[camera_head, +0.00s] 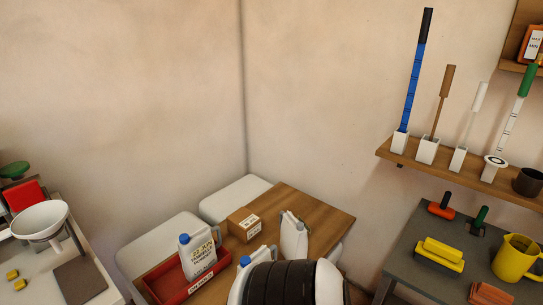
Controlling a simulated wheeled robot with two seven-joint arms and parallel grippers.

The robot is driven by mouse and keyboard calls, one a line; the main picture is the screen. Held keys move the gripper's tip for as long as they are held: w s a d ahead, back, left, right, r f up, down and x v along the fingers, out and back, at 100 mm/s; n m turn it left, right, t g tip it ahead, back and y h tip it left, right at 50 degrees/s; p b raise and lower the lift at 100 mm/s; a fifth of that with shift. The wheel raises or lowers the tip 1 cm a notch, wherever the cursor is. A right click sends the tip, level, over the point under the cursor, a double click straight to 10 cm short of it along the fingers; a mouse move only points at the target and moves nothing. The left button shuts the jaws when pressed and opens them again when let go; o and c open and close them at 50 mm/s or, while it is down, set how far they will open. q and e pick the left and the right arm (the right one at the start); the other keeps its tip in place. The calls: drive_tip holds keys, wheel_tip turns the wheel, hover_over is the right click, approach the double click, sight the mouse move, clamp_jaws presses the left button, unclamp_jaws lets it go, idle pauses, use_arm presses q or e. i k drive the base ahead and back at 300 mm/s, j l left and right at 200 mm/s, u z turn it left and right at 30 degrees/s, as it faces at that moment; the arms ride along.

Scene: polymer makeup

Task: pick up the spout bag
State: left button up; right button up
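A white container with a blue cap, a handle and dark printing (199,257) stands upright in a red tray (160,284) on the wooden table; it looks like a spout bag. A second white container (293,240) stands to its right on the table, its lower part hidden. Another blue cap (245,261) shows just left of my black and white arm link, with most of its container hidden. I cannot tell for certain which one is the spout bag. Neither gripper is in view.
A small cardboard box (244,225) sits behind the containers on the wooden table (310,207). White seats flank the table. A grey table (402,259) with a yellow mug (513,259) is at right, below a tool shelf. A white bowl (39,219) stands at left.

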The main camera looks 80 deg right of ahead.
sight(294, 238)
drive_tip(key=z, duration=2.75)
